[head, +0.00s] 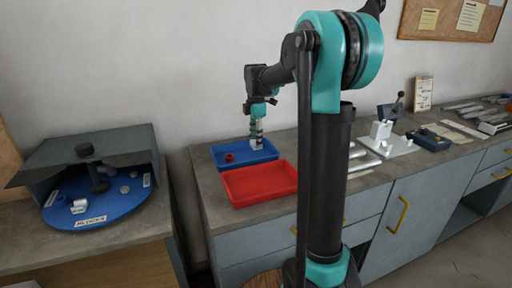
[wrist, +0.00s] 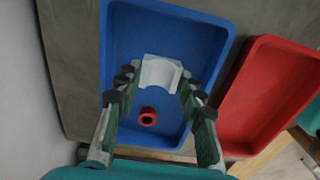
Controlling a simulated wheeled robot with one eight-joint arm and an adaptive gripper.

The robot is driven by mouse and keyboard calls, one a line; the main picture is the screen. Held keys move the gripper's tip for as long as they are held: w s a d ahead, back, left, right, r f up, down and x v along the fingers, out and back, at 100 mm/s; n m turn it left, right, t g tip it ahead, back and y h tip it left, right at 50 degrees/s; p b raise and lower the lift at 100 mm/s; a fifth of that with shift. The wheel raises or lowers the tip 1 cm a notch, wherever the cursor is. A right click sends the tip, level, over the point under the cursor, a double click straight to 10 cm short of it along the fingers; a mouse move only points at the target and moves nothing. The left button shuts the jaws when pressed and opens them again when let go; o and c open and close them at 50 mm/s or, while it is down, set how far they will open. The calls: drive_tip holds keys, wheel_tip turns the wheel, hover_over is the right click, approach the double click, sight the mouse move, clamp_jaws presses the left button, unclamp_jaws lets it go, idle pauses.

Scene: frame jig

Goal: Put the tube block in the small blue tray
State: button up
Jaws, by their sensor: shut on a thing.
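The tube block (wrist: 161,72) is a pale grey-white piece with a curved hollow on one side. My gripper (wrist: 157,88) is shut on it, with one finger at each side. In the head view my gripper (head: 257,137) points down over the small blue tray (head: 220,153), and the block (head: 256,145) shows at its fingertips. In the wrist view the block lies within the outline of the blue tray (wrist: 205,45). I cannot tell whether it touches the tray floor. A small red ring (wrist: 148,117) lies in the tray.
A red tray (head: 262,184) stands right beside the blue one and looks empty. A round blue turntable (head: 95,208) labelled "BLOCKS", with several pieces, sits under a grey cover at the left. A white fixture (head: 390,143) and metal bars lie farther right on the bench.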

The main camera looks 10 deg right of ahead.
drive_tip(key=shift+f, duration=1.75)
drive_tip(key=o, duration=1.2)
drive_tip(key=shift+f, duration=0.1)
drive_tip(key=shift+c, duration=0.2)
wheel_tip(320, 180, up, 12)
